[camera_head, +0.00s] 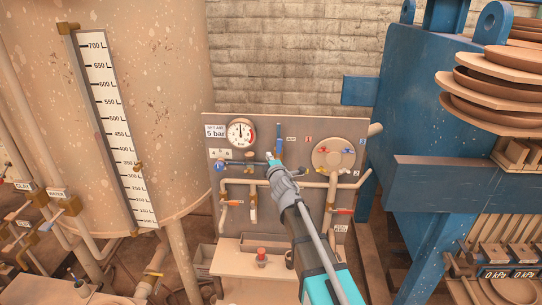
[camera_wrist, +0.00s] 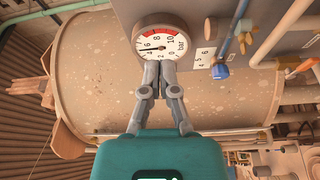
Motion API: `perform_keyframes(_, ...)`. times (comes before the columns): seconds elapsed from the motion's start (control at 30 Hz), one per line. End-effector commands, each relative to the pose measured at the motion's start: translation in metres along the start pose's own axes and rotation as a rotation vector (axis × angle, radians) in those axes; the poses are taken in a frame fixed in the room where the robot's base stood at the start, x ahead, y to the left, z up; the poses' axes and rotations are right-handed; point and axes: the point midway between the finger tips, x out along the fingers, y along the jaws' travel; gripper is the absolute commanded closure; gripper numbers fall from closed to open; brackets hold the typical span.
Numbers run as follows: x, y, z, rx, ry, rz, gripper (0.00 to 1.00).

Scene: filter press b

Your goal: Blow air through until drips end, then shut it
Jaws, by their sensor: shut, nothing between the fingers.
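The blue air valve handle (camera_head: 280,148) points straight up on the grey panel (camera_head: 340,128), beside the AIR label (camera_head: 291,139). My gripper (camera_head: 269,157) is shut and empty in front of the panel, just left of and below that handle. Whether it touches anything is unclear. The pressure gauge (camera_head: 240,133) has its needle pointing about straight up, beside a "SET AIR 5 bar" label (camera_head: 215,131). In the wrist view, my shut fingers (camera_wrist: 160,62) overlap the gauge (camera_wrist: 164,36). The blue knob (camera_head: 218,166) shows there too (camera_wrist: 220,71). No drips are visible.
A large tank (camera_head: 160,90) with a level scale (camera_head: 118,130) stands left. The blue press frame (camera_head: 430,130) and stacked brown plates (camera_head: 500,88) stand right. Pipes with red (camera_head: 344,211) and orange (camera_head: 235,202) handles cross the panel. A red button (camera_head: 261,252) sits below.

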Motion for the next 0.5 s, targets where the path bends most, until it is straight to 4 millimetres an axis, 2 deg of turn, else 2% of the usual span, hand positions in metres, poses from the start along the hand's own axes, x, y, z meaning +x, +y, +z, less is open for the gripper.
perform_keyframes(0.5, 0.072, 0.000, 0.000, 0.000, 0.000, 0.000, 1.00)
